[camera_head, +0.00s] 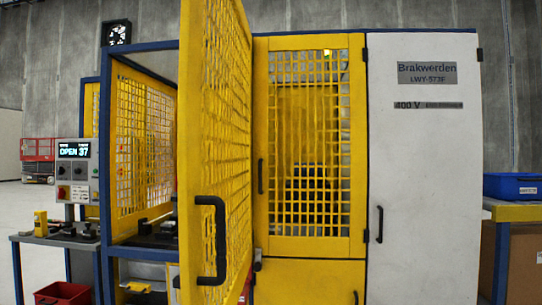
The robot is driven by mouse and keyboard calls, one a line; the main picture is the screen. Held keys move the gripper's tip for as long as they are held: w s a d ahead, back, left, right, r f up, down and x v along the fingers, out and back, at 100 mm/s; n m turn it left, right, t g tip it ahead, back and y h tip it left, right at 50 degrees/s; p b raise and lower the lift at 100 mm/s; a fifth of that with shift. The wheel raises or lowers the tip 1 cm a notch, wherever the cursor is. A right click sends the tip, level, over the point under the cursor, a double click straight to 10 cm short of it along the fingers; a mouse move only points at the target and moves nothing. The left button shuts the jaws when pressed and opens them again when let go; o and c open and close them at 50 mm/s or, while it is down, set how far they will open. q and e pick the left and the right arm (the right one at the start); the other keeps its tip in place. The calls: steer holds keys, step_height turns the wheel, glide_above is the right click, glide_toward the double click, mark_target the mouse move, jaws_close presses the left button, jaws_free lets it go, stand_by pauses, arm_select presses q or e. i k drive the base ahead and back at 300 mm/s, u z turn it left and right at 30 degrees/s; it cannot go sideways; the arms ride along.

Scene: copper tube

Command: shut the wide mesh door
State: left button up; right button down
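The wide mesh door (226,110) is a yellow framed panel with yellow mesh. It stands swung open toward me, left of the middle of the view, with its edge facing me. A black handle (219,240) is on the lower part of the door near its free edge. The opening behind it, in the blue-framed cell (107,160), is partly hidden by the door. A display (74,150) on the left reads "OPEN 37". Neither of my grippers shows in the head view.
A narrower yellow mesh door (310,145) is shut beside it, then a white cabinet (424,180) with a black handle. A side table (55,240) with small items stands at left, a red bin (64,293) below. A blue crate (514,186) sits on a bench at right.

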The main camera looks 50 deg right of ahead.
mark_target(194, 281)
steer(key=z, duration=1.45)
steer(key=i, duration=1)
steer(key=z, duration=0.95)
steer(key=k, duration=1.05)
steer(key=u, duration=0.9)
steer(key=i, duration=0.55)
steer(key=u, duration=0.05)
